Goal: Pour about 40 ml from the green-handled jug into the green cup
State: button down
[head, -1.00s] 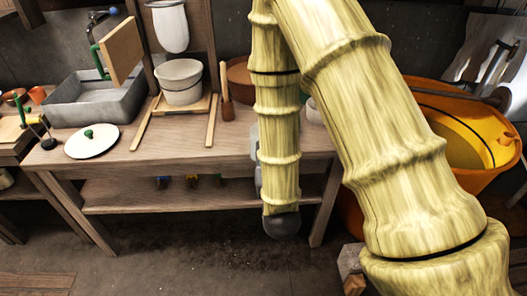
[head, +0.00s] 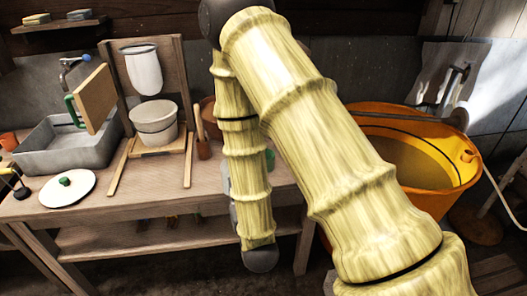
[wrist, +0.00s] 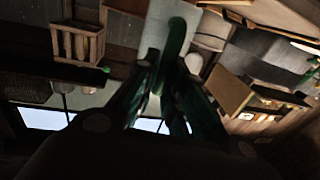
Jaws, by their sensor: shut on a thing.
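In the wrist view my gripper (wrist: 160,85) has its dark fingers closed around a green handle (wrist: 175,38), which looks like the jug's. A pale grey surface (wrist: 153,38) beside the handle may be the jug's body; its spout and contents do not show. In the head view my arm hides the gripper and most of the jug. A small green patch (head: 270,158) shows just right of my forearm, and I cannot tell whether it is the green cup or another part. I cannot make out the green cup for certain in either view.
The wooden bench (head: 145,178) carries a grey sink (head: 65,152), a white lid with a green knob (head: 67,190), a white bucket (head: 155,122) and a wooden tool (head: 202,135). A large orange tub (head: 420,175) stands at the right.

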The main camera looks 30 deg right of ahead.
aim_at(224, 177)
jog(key=a+r+y+p, duration=0.1)
jog(key=p, duration=0.3)
jog(key=w+r+n+p, duration=0.1)
jog(key=p, duration=0.3)
jog(key=a+r+y+p, duration=0.1)
jog(key=r+p, duration=0.1)
jog(key=p, duration=0.2)
jog(key=shift+w+a+y, duration=0.3)
jog(key=shift+w+a, duration=0.05)
jog(key=shift+w, duration=0.05)
